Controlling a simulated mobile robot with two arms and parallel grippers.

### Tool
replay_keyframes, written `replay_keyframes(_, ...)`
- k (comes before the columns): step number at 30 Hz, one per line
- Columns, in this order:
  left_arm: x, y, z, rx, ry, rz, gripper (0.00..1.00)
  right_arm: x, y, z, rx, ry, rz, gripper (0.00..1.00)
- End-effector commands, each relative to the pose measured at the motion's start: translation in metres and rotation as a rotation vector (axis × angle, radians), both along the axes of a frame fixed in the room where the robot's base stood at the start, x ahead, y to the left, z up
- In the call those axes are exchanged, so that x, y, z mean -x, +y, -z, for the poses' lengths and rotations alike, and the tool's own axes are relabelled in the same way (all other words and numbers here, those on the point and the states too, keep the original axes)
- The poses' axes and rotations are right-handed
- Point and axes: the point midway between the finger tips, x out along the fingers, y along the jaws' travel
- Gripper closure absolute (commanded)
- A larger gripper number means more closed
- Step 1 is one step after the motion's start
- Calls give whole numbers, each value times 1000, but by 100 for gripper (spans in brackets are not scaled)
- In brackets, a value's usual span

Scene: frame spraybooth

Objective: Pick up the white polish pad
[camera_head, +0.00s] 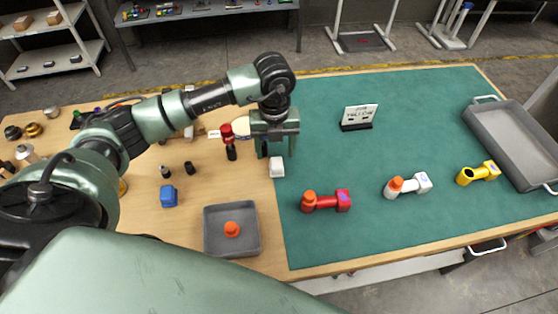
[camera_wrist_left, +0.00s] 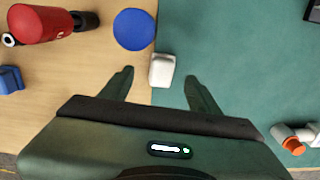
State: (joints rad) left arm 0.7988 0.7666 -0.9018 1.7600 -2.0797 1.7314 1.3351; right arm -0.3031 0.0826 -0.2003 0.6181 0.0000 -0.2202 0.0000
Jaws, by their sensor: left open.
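The white polish pad (camera_head: 277,167) is a small white block at the left edge of the green mat (camera_head: 420,110), by the boundary with the bare wood. My left gripper (camera_head: 278,149) is open and points down above the pad. In the left wrist view the pad (camera_wrist_left: 161,72) lies between the two spread fingertips of my left gripper (camera_wrist_left: 160,80), a little nearer the left one. Neither finger appears to touch it there. The height left between fingertips and pad is hard to tell. My right gripper is not in view.
A blue disc (camera_wrist_left: 134,29) and a red bottle (camera_wrist_left: 42,23) lie close by. A grey tray (camera_head: 213,243) with an orange cap (camera_head: 232,229) stands in front. Red (camera_head: 327,201), white (camera_head: 407,185) and yellow (camera_head: 478,173) fittings lie right. The mat around the sign (camera_head: 359,117) is clear.

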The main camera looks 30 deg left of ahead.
Motion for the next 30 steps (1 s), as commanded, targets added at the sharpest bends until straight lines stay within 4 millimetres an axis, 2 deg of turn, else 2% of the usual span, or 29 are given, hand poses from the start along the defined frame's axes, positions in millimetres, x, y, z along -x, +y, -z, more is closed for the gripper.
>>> replay_keyframes(4,1,-2,14,1,3,-1,38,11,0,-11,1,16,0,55)
replay_keyframes(8,2,-4,34,1,4,0,38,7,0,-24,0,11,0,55)
replay_keyframes(12,0,-4,53,1,0,0,38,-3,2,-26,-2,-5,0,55)
replay_keyframes(20,0,-4,58,1,-2,2,38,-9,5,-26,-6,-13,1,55)
replay_keyframes(23,0,-4,58,1,-2,2,60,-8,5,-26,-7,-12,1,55)
replay_keyframes(27,0,-4,58,1,-2,1,99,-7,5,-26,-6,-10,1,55)
replay_keyframes(30,0,-3,57,1,-2,1,100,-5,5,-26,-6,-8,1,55)
